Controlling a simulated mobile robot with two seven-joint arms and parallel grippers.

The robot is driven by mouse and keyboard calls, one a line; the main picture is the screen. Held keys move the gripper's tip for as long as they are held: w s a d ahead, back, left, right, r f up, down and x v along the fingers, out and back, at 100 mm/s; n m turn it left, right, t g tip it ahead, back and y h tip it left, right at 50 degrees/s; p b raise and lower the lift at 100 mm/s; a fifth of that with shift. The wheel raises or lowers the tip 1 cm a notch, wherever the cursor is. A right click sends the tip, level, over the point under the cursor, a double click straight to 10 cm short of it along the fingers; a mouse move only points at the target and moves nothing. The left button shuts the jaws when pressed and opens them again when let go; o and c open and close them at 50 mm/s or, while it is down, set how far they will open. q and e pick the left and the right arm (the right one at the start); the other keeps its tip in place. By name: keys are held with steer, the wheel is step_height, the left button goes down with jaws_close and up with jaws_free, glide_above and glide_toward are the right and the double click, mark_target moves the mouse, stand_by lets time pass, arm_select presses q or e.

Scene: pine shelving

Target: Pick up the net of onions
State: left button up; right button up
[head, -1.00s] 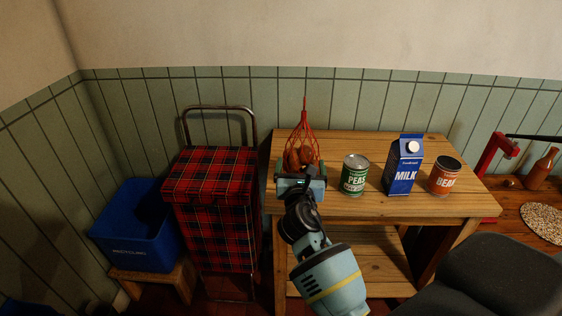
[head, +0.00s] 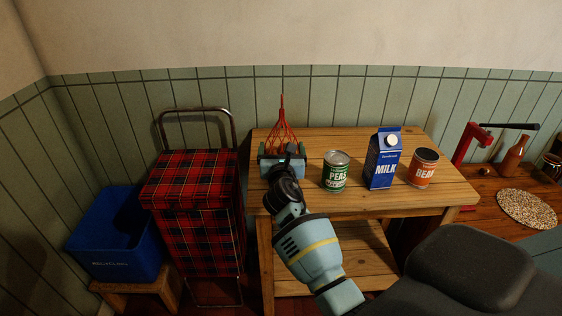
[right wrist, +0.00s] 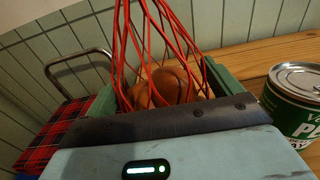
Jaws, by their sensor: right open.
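The red net of onions (head: 281,132) stands at the left end of the wooden table, its strands gathered to a point at the top. In the right wrist view brown onions (right wrist: 172,86) show inside the red strands. My right gripper (head: 282,152) is open, with a green finger on each side of the net's lower part; the fingers also show in the right wrist view (right wrist: 166,82). I cannot tell whether either finger touches the net. The palm hides the net's bottom. My left gripper is not in view.
On the table (head: 432,192), a green peas can (head: 335,172) stands close right of the gripper, then a blue milk carton (head: 383,160) and an orange bean can (head: 424,168). A tartan trolley (head: 190,183) and a blue recycling bin (head: 118,240) stand left.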

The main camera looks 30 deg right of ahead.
steer(key=shift+w+d, duration=0.15)
steer(key=shift+w, duration=0.05)
steer(key=shift+c, duration=0.4)
steer(key=c, duration=1.2)
steer(key=shift+r, duration=0.1)
steer(key=shift+c, duration=1.2)
steer(key=shift+r, duration=0.1)
